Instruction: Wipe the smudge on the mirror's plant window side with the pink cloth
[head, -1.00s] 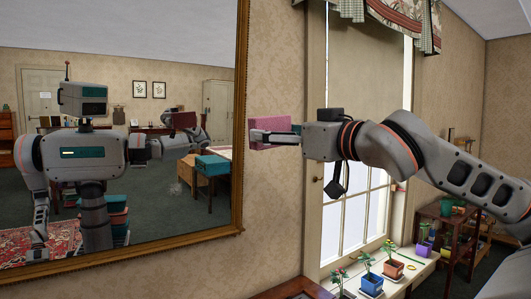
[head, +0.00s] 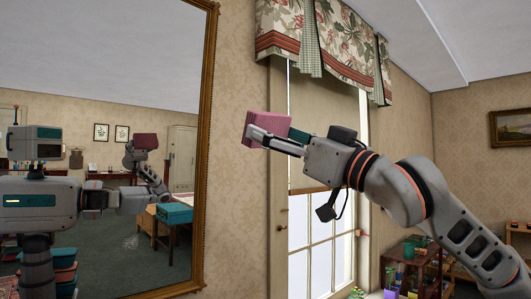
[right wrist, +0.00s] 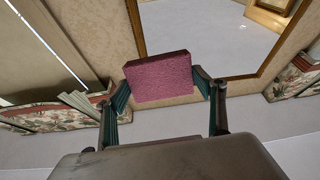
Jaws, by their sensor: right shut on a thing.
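The pink cloth (head: 268,118) looks like a thick block. My right gripper (head: 256,134) is shut on it and holds it up, to the right of the mirror's gilt frame in the head view. In the right wrist view the cloth (right wrist: 160,76) sits between the two fingers of the gripper (right wrist: 166,88). The mirror (head: 100,90) fills the left of the head view and reflects my body and raised arm. A faint pale smudge (head: 130,241) shows low on the glass towards its right, window side. The cloth appears apart from the glass. My left gripper is not directly in view.
A tall window (head: 322,240) with a floral valance (head: 325,40) stands right of the mirror, behind my right arm. Potted plants (head: 408,250) stand low at the right.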

